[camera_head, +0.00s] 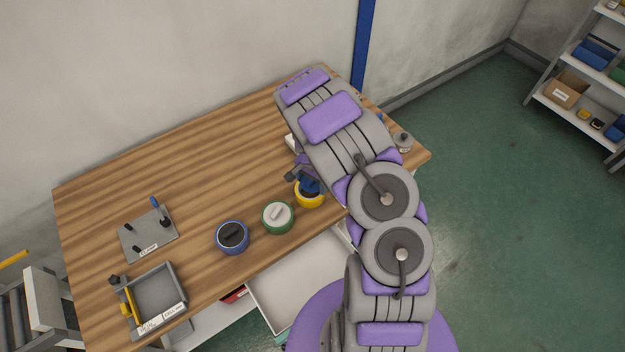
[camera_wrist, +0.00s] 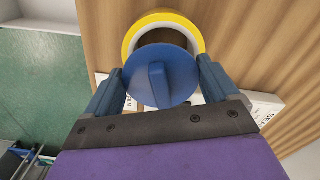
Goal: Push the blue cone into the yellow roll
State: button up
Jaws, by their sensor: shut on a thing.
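The yellow roll (camera_head: 309,199) stands on the wooden table near its front edge. In the wrist view its yellow rim (camera_wrist: 163,18) curves around a dark hollow at the top. The blue cone (camera_wrist: 161,76) is seen from its flat round face, which has a raised bar across it. My gripper (camera_wrist: 160,82) is shut on the blue cone, one finger at each side. The cone overlaps the near part of the roll in the wrist view. In the head view the cone (camera_head: 311,185) shows at the roll's top, partly hidden. I cannot tell how deep it sits.
A green roll (camera_head: 278,217) with a light cone and a blue roll (camera_head: 232,237) with a dark cone stand to the left. A grey clamp board (camera_head: 148,236) and a grey tray (camera_head: 158,294) lie further left. An open drawer (camera_head: 300,282) juts out below the table's front.

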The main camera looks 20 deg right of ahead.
jog(key=shift+a+f, duration=0.2)
jog(key=shift+a, duration=0.25)
jog(key=shift+a+f, duration=0.2)
jog(key=shift+a, duration=0.25)
jog(key=shift+d+f, duration=0.35)
jog(key=shift+d, duration=0.1)
jog(key=shift+a, duration=0.15)
jog(key=shift+a, duration=0.3)
jog(key=shift+f, duration=0.1)
